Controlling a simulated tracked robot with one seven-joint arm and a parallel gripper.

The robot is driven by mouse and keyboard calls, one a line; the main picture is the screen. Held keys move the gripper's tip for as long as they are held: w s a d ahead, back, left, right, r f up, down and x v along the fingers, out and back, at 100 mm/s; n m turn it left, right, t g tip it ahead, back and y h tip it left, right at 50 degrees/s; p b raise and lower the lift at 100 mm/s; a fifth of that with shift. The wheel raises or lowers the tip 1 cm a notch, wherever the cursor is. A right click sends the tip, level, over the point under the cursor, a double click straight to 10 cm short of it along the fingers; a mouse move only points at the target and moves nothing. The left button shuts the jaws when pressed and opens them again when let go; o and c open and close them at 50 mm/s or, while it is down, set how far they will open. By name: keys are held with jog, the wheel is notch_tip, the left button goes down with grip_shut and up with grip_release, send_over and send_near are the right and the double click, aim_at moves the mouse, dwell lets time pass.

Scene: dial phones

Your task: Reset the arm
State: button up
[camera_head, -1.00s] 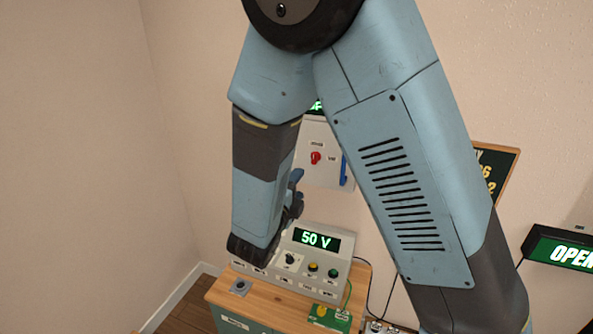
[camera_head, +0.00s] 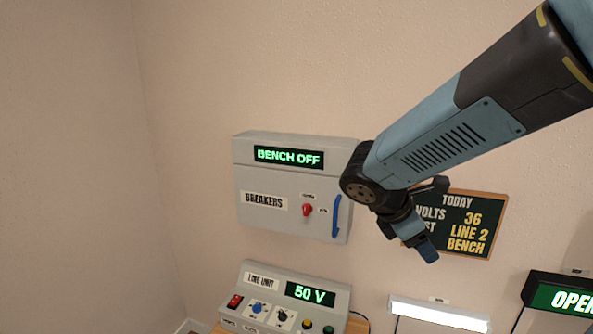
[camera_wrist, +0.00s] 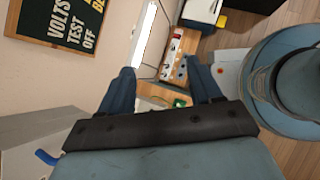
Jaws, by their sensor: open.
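My gripper (camera_head: 422,240) is in front of the wall at the right of the head view, below my blue arm. It overlaps the left part of the chalkboard in that view. In the wrist view its two blue fingers (camera_wrist: 158,90) stand wide apart with nothing between them, so it is open and empty. My arm reaches in from the upper right of the head view.
A grey breaker box (camera_head: 265,225) reading BENCH OFF has a red knob (camera_head: 307,210) and blue handle (camera_head: 337,216). Below is a line unit (camera_head: 262,280) showing 50 V. A chalkboard (camera_head: 483,250), white lamp (camera_head: 440,314) and OPEN sign (camera_head: 560,296) are at right.

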jog(key=s+r+m+t+y, duration=0.1)
jog(key=s+r+m+y, duration=0.2)
jog(key=m, duration=0.6)
jog(key=s+a+r+m+t+y, duration=0.1)
jog(key=s+r+m+y, duration=0.3)
jog(key=m, duration=0.5)
jog(key=shift+s+r+m+t+y, duration=0.3)
jog(key=shift+s+r+t, duration=0.3)
jog(key=shift+s, duration=0.35)
